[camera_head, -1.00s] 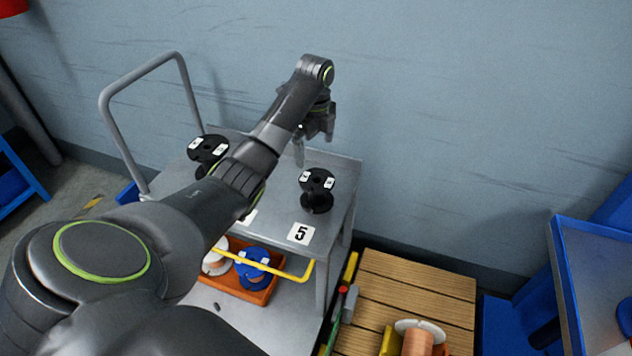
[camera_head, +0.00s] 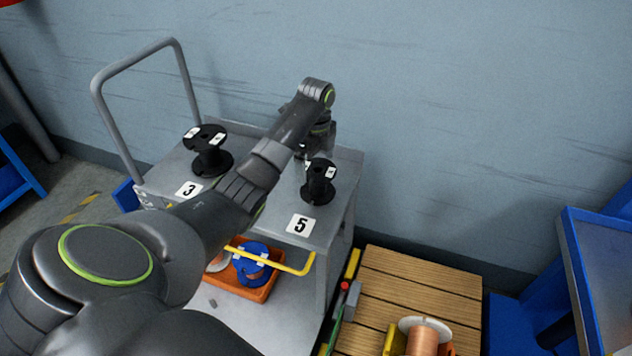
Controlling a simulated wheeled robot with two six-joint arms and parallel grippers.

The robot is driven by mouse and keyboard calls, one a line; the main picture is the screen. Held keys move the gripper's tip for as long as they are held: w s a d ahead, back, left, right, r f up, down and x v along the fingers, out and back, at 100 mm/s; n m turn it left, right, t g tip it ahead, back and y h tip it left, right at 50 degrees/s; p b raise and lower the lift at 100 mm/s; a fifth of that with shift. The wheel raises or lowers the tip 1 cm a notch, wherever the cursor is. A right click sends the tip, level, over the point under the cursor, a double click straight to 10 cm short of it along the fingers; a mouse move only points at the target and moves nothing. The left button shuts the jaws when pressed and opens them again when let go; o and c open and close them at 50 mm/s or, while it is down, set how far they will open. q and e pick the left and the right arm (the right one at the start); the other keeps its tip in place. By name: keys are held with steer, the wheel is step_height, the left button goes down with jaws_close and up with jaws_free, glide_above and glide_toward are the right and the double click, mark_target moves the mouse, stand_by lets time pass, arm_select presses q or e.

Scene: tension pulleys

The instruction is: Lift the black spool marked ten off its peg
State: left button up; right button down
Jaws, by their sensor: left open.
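Two black spools stand upright on the top of a grey cart (camera_head: 345,190). One black spool (camera_head: 319,186) is at the right, behind a card marked 5 (camera_head: 300,224). The other black spool (camera_head: 211,158) is at the left, behind a card marked 3 (camera_head: 189,190). White labels on their top flanges are too small to read, so I cannot tell which is marked ten. The pegs are hidden. My left gripper (camera_head: 316,149) is open, close behind the right spool's top flange and partly hidden by it; whether they touch is unclear. My right gripper is out of view.
My left arm covers the middle of the cart top. The cart's tubular handle (camera_head: 97,92) rises at the left. An orange bin (camera_head: 262,293) with a blue spool (camera_head: 251,265) sits on the lower shelf. A wooden pallet (camera_head: 415,285) with a copper spool (camera_head: 424,338) is at the right.

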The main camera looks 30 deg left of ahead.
mark_target(316, 174)
arm_select(q)
step_height(316, 174, down, 5)
steer(key=shift+r+b, duration=0.2)
steer(key=shift+b, duration=0.2)
steer(key=shift+f, duration=0.8)
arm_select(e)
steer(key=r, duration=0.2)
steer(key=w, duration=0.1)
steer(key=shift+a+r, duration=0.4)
arm_select(q)
steer(key=c, duration=0.8)
steer(key=shift+r, duration=0.1)
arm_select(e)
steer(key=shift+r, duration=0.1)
arm_select(q)
steer(key=shift+r+p, duration=1.65)
steer(key=shift+p, duration=0.65)
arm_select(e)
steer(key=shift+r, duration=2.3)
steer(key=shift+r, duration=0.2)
arm_select(q)
steer(key=shift+p, duration=0.5)
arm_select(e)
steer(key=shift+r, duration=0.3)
